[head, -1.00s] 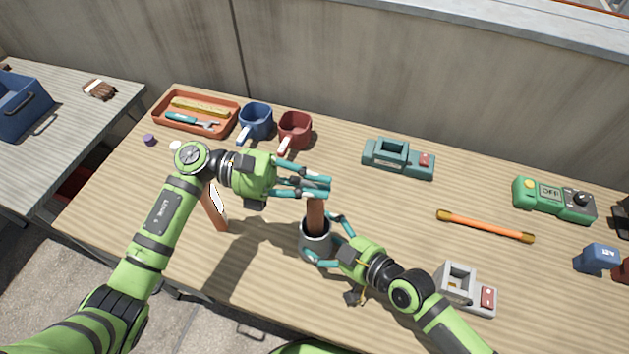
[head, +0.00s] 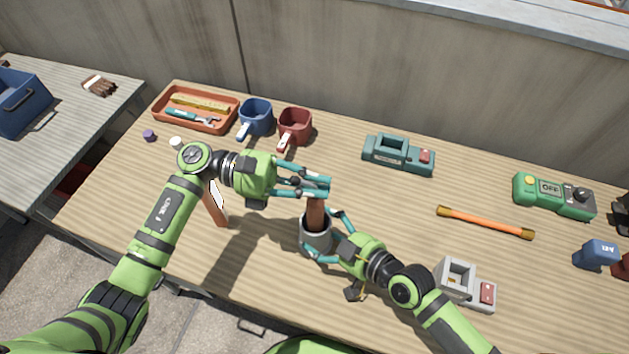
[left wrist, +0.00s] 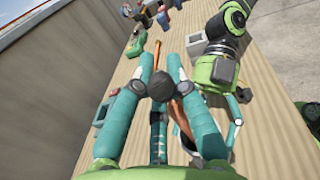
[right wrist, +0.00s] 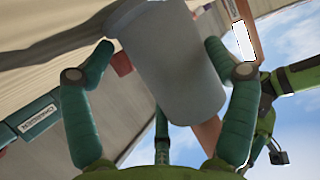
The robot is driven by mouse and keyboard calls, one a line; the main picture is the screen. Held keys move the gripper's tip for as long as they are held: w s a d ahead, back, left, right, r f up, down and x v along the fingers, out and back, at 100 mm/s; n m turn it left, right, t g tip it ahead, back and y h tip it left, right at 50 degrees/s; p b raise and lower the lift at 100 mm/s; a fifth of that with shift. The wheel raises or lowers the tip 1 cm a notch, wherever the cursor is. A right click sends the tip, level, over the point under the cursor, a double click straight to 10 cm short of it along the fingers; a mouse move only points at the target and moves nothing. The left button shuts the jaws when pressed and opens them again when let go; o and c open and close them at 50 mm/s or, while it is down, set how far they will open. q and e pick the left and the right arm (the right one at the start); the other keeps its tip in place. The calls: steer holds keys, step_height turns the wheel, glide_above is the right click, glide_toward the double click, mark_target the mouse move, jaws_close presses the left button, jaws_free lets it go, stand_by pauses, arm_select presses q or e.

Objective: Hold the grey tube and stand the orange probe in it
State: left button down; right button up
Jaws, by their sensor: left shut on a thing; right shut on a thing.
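The grey tube (head: 315,240) is upright near the middle of the table, its open top facing up. My right gripper (head: 322,234) is shut around its side; the tube also fills the middle of the right wrist view (right wrist: 175,65). The orange-brown probe (head: 316,213) stands nearly upright with its lower end inside the tube's mouth; how deep is hidden. My left gripper (head: 321,187) is shut on its upper end, above the tube. In the left wrist view the probe (left wrist: 181,117) runs down below a dark knob between the fingers.
A brown upright piece with a white label (head: 217,207) stands left of the tube. An orange rod (head: 485,222) and a grey holder (head: 457,280) lie to the right. Behind are an orange tray (head: 160,120), blue mug (head: 256,117), red mug (head: 295,126) and teal device (head: 399,154).

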arm_select(q)
steer(key=shift+f, duration=0.1)
arm_select(e)
steer(key=shift+f, duration=0.15)
arm_select(q)
steer(key=c, duration=1.2)
jaws_free()
steer(key=v, duration=0.7)
steer(key=shift+a, duration=0.3)
arm_select(e)
steer(key=o, duration=1)
arm_select(q)
steer(key=shift+r+p, duration=1.55)
steer(key=shift+r, duration=0.05)
arm_select(e)
steer(key=shift+v, duration=4.6)
